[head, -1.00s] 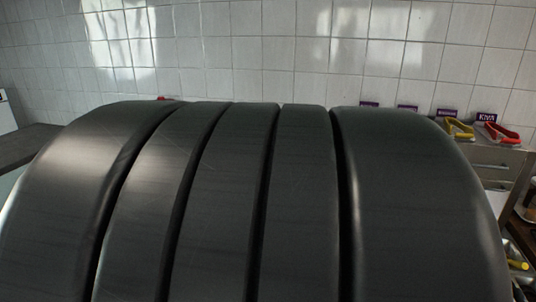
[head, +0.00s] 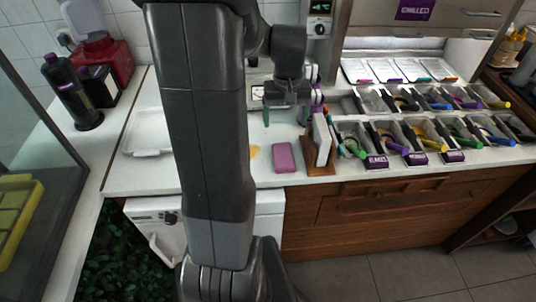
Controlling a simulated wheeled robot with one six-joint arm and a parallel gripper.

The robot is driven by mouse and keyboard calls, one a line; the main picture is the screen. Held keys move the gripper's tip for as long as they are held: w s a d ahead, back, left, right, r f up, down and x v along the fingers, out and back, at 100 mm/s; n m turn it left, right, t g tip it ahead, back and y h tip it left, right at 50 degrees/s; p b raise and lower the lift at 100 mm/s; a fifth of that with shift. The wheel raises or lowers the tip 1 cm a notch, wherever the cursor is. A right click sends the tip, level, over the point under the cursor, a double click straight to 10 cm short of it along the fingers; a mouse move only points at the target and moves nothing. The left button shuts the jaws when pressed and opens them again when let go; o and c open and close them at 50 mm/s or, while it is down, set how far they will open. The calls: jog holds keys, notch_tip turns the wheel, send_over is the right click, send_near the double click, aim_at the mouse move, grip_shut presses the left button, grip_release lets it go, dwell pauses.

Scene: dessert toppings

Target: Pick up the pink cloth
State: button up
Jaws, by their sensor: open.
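The pink cloth (head: 284,157) lies flat on the white counter near its front edge, a small rounded rectangle. My gripper (head: 285,114) hangs above the counter, farther back than the cloth and in line with it. Its two greenish fingers are apart, with nothing seen between them. My arm crosses the view to the left of the cloth. The whole cloth shows.
A wooden stand (head: 318,150) with upright boards is close to the right of the cloth. Topping bins (head: 400,152) with coloured handles fill the right. A white tray (head: 147,146) and a dark bottle (head: 72,92) are left. A yellow spot (head: 254,151) lies beside the cloth.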

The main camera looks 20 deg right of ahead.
send_over(284, 154)
jog(key=f, duration=0.7)
jog(key=shift+w+f, duration=0.2)
jog(key=shift+f, duration=0.2)
jog(key=shift+s+a+f+p, duration=0.15)
jog(key=shift+f+p, duration=0.45)
jog(key=shift+f, duration=2.1)
jog(key=shift+s, duration=0.1)
jog(key=shift+c, duration=0.4)
jog(key=c, duration=1.1)
jog(key=shift+o, duration=0.2)
jog(key=shift+r, duration=0.1)
notch_tip(284, 154, up, 10)
jog(key=shift+b, duration=0.4)
